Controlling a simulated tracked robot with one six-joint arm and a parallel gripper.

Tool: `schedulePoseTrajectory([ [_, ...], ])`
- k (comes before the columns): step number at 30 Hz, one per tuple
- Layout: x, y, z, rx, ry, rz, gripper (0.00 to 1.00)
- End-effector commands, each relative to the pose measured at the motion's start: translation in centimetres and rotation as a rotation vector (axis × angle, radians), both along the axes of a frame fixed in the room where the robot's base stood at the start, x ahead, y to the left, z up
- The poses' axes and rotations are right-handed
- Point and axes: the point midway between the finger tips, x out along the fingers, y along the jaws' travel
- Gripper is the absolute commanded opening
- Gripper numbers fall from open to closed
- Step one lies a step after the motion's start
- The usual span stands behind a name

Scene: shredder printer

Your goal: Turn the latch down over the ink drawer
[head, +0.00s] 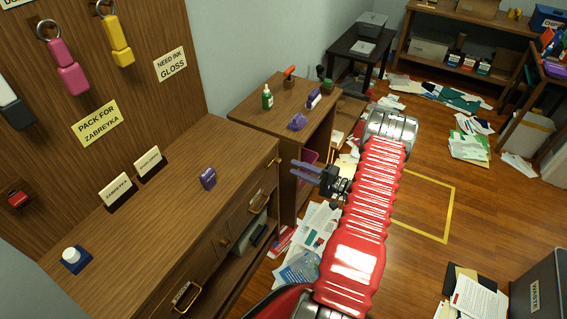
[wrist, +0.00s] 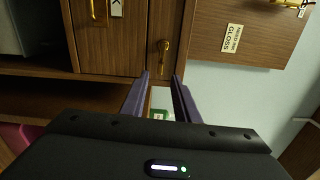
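A small brass latch (wrist: 162,55) is on the brown wooden cabinet front in the wrist view, just beyond my fingertips. A drawer front with a brass handle (wrist: 98,10) and a white label (wrist: 116,8) is left of it; only a "K" shows on the label. In the head view a brass piece (head: 272,162), likely the same latch, is near the cabinet's right end. My gripper (head: 293,169) is to its right, pointing left, with two purple fingers apart and empty. The wrist view also shows the gripper (wrist: 160,77) open, not visibly touching the latch.
The long cabinet (head: 175,190) carries a purple ink box (head: 208,179) and small name cards. A lower side cabinet (head: 285,105) stands behind my gripper. A sign reading "Need ink gloss" (head: 170,64) hangs on the wall board. Papers (head: 318,225) litter the floor below my arm.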

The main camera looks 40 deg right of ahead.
Motion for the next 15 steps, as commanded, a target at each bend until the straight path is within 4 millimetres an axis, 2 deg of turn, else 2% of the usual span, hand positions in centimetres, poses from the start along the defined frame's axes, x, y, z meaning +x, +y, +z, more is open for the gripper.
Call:
schedulePoseTrajectory([
  [9,4.6,1.7,0.0,0.001,0.0,0.002,0.28],
  [15,6.2,2.2,0.0,0.0,0.0,0.0,0.28],
])
